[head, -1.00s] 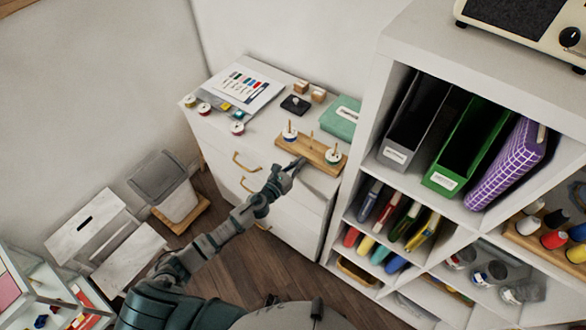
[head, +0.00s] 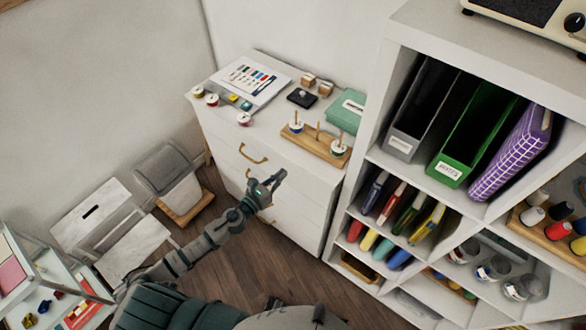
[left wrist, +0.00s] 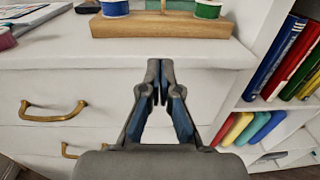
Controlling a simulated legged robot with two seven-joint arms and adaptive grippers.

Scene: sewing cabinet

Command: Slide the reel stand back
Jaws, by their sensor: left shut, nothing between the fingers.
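The reel stand (head: 312,148), a wooden base with upright pegs, lies on the white cabinet top near its front right edge. A blue-banded reel (head: 297,127) sits on its left end and a green-banded reel (head: 339,147) on its right end; a middle peg shows bare. The stand also shows at the top of the left wrist view (left wrist: 160,25). My left gripper (head: 281,176) is shut and empty, in front of the drawers and below the cabinet top, apart from the stand. In the left wrist view its fingertips (left wrist: 160,70) meet just below the top's front edge. My right gripper is not in view.
A green box (head: 346,112) stands behind the stand, with a black item (head: 301,97) to its left. Loose reels (head: 212,100) and a colour chart (head: 247,80) lie farther left. A tall shelf (head: 372,150) borders the cabinet's right side. Brass handles (head: 252,155) stick out from the drawers.

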